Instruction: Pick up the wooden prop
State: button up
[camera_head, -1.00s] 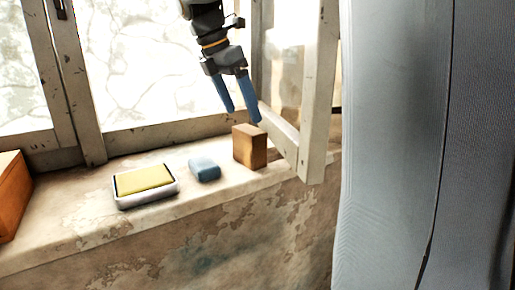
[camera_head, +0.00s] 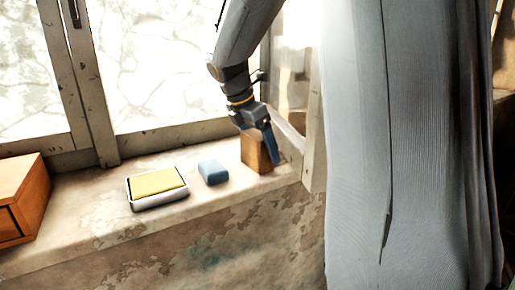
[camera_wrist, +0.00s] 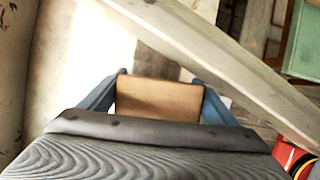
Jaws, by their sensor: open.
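The wooden prop (camera_head: 254,153) is a brown block standing on the window sill beside the open window sash. In the wrist view the prop (camera_wrist: 158,100) shows its light brown face between my two blue fingers. My gripper (camera_head: 268,148) is at the prop, pointing down, with one finger in front of the block in the head view. In the wrist view my gripper (camera_wrist: 158,92) is open, one finger on each side of the prop. I cannot tell whether either finger touches it.
The open sash frame (camera_head: 314,135) stands close to the right of the prop. A blue block (camera_head: 213,172) and a tray with a yellow pad (camera_head: 157,184) lie to the left on the sill (camera_head: 95,217). A wooden box (camera_head: 20,195) is at far left. A grey curtain (camera_head: 410,150) hangs at right.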

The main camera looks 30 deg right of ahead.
jog(key=c, duration=0.8)
jog(key=shift+c, duration=0.5)
jog(key=shift+a, duration=0.1)
